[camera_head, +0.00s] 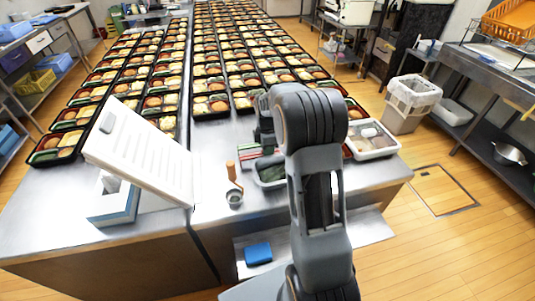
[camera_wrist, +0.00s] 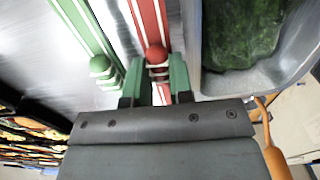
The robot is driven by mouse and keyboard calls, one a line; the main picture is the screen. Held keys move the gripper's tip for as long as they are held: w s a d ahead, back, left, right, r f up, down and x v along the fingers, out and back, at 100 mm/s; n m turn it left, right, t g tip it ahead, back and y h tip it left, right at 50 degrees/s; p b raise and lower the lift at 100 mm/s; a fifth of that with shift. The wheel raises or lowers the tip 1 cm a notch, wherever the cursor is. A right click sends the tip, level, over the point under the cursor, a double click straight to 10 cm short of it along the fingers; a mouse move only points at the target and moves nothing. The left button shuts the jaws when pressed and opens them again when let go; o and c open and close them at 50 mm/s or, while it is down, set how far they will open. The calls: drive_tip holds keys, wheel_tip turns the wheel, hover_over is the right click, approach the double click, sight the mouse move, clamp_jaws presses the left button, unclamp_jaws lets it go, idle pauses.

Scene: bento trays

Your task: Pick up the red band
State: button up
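The red band (camera_wrist: 148,22) is a long red strip with white lines and a red knob at its near end. It lies on the steel table in the wrist view, beside a similar green band (camera_wrist: 86,30). In the head view the bands form a small red and green cluster, partly behind my arm. My gripper (camera_wrist: 157,72) has its green-tipped fingers on either side of the red band's knobbed end. I cannot tell whether they press on it. In the head view the fingertips are hidden.
A grey container (camera_wrist: 210,82) with a dark green item (camera_wrist: 240,30) stands close right of the red band. A wooden-handled tool (camera_head: 235,197) and a tilted white board (camera_head: 140,150) are to the left. Rows of filled bento trays (camera_head: 211,106) cover the table behind.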

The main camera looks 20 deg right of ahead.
clamp_jaws()
drive_tip(key=shift+r, duration=0.1)
